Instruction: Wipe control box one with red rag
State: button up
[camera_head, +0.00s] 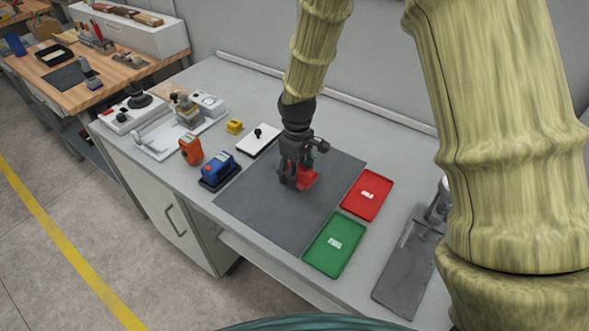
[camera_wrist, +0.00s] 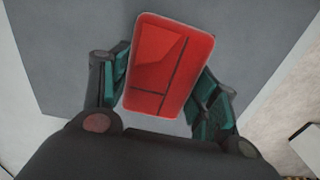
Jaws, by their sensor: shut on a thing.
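My gripper (camera_head: 295,178) is over the dark grey mat on the bench, pointing down. It is shut on the red rag (camera_head: 308,181), a folded red rectangle. In the wrist view the red rag (camera_wrist: 172,65) sits between the two fingers, with fold lines on its face. I cannot tell whether the rag touches the mat. A white box with a black knob (camera_head: 134,110) is at the bench's far left end, and a smaller white box (camera_head: 207,101) is behind it to the right. I see no label telling which is control box one.
The grey mat (camera_head: 265,215) is otherwise bare. A red tray (camera_head: 378,184) and a green tray (camera_head: 323,258) lie to its right. A blue device (camera_head: 221,166), an orange device (camera_head: 191,150), a yellow block (camera_head: 235,126) and a white plate with a black knob (camera_head: 251,146) stand to its left.

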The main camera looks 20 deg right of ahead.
jog(key=shift+w+p, duration=0.3)
jog(key=shift+w, duration=0.55)
jog(key=shift+w+f+p, duration=0.15)
jog(key=shift+w+p, duration=0.15)
jog(key=shift+f+p, duration=0.9)
jog(key=shift+f, duration=0.6)
jog(key=shift+f, duration=0.45)
jog(key=o, duration=0.9)
jog(key=shift+r, duration=0.1)
jog(key=shift+d+r+b, duration=0.15)
jog(key=shift+r+b, duration=1.05)
jog(key=shift+r, duration=1.6)
jog(key=shift+d+r+b, duration=0.15)
jog(key=shift+r+b, duration=1)
jog(key=shift+r, duration=1.6)
